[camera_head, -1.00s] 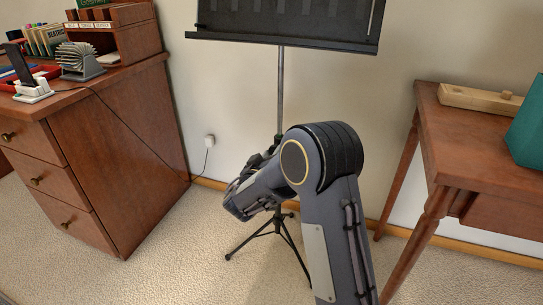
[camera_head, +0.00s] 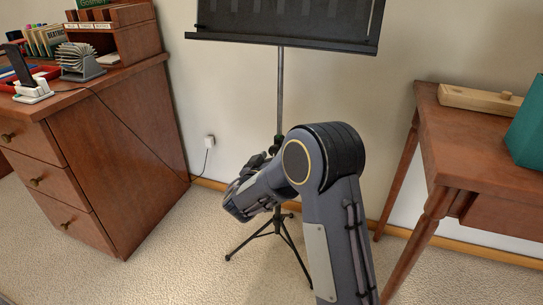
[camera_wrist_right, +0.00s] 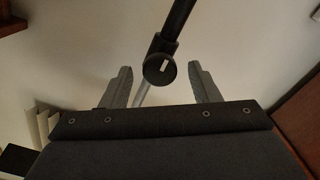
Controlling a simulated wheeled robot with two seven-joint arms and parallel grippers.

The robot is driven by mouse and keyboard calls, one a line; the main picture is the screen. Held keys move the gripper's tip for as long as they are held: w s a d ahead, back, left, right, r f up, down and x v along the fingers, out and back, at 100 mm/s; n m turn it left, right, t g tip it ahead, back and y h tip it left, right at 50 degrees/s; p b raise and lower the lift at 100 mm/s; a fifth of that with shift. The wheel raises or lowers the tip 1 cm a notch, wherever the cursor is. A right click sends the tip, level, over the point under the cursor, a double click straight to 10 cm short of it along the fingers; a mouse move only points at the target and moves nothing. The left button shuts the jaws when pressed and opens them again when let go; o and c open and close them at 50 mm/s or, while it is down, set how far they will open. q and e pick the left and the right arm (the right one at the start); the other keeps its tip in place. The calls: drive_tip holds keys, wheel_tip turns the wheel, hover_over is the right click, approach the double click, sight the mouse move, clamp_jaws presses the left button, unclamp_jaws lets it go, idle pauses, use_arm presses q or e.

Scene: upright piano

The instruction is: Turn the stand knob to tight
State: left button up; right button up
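The black music stand has a wide desk (camera_head: 285,22) at the top of the head view and a thin upright pole (camera_head: 280,90). In the right wrist view, its round dark knob (camera_wrist_right: 159,69) with a pale upright mark sits on a collar of the pole (camera_wrist_right: 176,25). My right gripper (camera_wrist_right: 160,71) is open, with one grey finger on each side of the knob and gaps between. In the head view, my right arm hides most of the collar, and the knob cannot be made out. My left gripper is in neither view.
A wooden desk (camera_head: 120,150) with office items stands at the left, and a wooden side table (camera_head: 455,140) at the right. The stand's tripod legs (camera_head: 262,234) spread on the carpet. The wall (camera_head: 235,90) is close behind.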

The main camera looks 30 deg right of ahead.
drive_tip(key=p+v, duration=0.1)
drive_tip(key=v, duration=0.6)
drive_tip(key=shift+s+a+p, duration=0.25)
drive_tip(key=shift+a+p, duration=0.05)
